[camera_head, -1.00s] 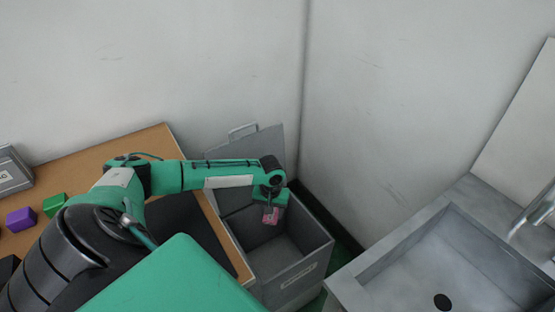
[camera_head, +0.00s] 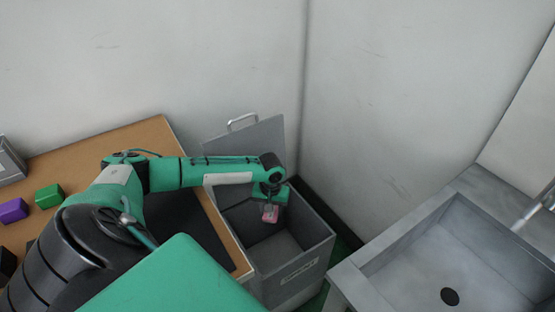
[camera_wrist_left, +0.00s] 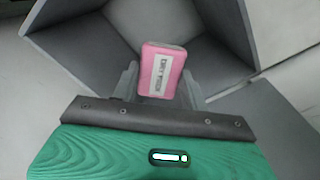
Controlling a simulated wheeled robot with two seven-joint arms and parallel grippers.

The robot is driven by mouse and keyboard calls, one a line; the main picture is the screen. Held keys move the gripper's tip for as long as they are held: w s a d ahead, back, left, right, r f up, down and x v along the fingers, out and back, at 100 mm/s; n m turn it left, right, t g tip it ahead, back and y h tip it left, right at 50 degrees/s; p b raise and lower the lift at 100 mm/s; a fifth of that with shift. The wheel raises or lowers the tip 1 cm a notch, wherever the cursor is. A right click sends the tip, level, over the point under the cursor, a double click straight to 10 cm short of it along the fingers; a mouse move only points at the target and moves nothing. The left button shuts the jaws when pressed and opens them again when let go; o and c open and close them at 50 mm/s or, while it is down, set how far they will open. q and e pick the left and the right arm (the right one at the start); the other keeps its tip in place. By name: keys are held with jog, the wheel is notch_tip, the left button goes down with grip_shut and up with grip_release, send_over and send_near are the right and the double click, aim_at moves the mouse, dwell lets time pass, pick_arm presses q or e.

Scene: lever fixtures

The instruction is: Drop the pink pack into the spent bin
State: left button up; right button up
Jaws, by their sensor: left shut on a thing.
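The pink pack (camera_head: 270,213) hangs over the open mouth of the grey bin. In the left wrist view the pink pack (camera_wrist_left: 162,72) shows a white label and sits between the fingers. My left gripper (camera_head: 270,204) is shut on it. The spent bin (camera_head: 291,274) is a grey box with a label on its front, standing beside the table with its lid (camera_head: 262,136) raised at the back. In the left wrist view the bin's grey inner walls (camera_wrist_left: 98,52) surround the pack. My right gripper is not in view.
A wooden table (camera_head: 146,139) at the left holds a green block (camera_head: 49,196), a purple block (camera_head: 13,210) and a grey labelled box (camera_head: 10,163). A grey sink (camera_head: 447,252) stands to the right of the bin. Walls close off the back.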

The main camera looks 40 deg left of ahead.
pick_arm(q)
jog(key=o, duration=1.1)
jog(key=shift+c, duration=0.2)
jog(key=shift+r, duration=0.55)
notch_tip(320, 180, up, 13)
jog(key=p, duration=0.1)
jog(key=shift+f+p, duration=0.15)
jog(key=shift+p, duration=0.25)
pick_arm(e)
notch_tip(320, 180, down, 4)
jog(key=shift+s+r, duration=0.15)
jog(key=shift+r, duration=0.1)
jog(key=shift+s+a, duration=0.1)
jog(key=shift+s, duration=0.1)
